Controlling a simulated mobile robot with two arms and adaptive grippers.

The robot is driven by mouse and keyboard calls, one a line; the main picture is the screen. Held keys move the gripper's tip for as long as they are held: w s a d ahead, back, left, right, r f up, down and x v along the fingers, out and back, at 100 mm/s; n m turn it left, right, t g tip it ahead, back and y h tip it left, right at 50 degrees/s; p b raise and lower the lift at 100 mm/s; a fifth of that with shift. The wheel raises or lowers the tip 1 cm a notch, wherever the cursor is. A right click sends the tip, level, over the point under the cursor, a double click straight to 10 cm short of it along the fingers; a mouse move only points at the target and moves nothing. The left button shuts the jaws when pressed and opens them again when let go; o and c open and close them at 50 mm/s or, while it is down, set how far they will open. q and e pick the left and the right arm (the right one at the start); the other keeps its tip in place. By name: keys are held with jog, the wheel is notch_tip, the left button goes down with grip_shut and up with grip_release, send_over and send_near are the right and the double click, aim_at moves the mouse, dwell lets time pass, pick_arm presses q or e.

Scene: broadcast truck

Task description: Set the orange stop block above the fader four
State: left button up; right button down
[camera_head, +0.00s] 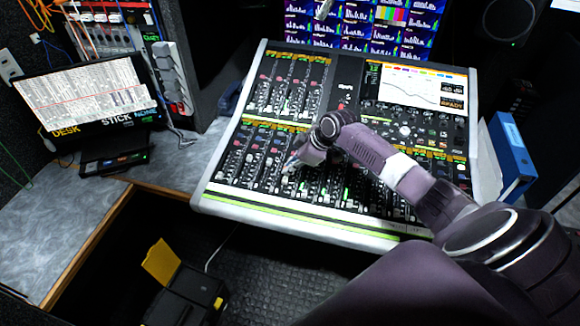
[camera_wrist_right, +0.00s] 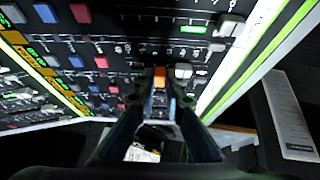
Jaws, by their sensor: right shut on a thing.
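My right gripper (camera_head: 291,165) reaches down over the left half of the mixing console (camera_head: 330,222), among the lower rows of fader strips. In the right wrist view its two dark fingers (camera_wrist_right: 160,82) are shut on the orange stop block (camera_wrist_right: 159,76). The block is at the fingertips, close to the console face; I cannot tell whether it touches. A light fader cap (camera_wrist_right: 183,70) is just right of the block. Another pale cap (camera_wrist_right: 229,27) is farther up and right. I cannot read which fader is number four. In the head view the block is hidden by the gripper.
A lit console screen (camera_head: 415,85) is at the upper right. A tilted display (camera_head: 90,92) stands on the left desk. A blue binder (camera_head: 512,150) is right of the console. A black case with a yellow lid (camera_head: 161,262) is on the floor below.

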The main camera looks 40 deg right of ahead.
jog(key=shift+f+b, duration=0.5)
jog(key=shift+f, duration=0.25)
jog(key=c, duration=1.9)
grip_release()
jog(key=shift+c, duration=0.2)
jog(key=shift+d, duration=0.1)
jog(key=v, duration=1.2)
jog(key=shift+w, duration=0.15)
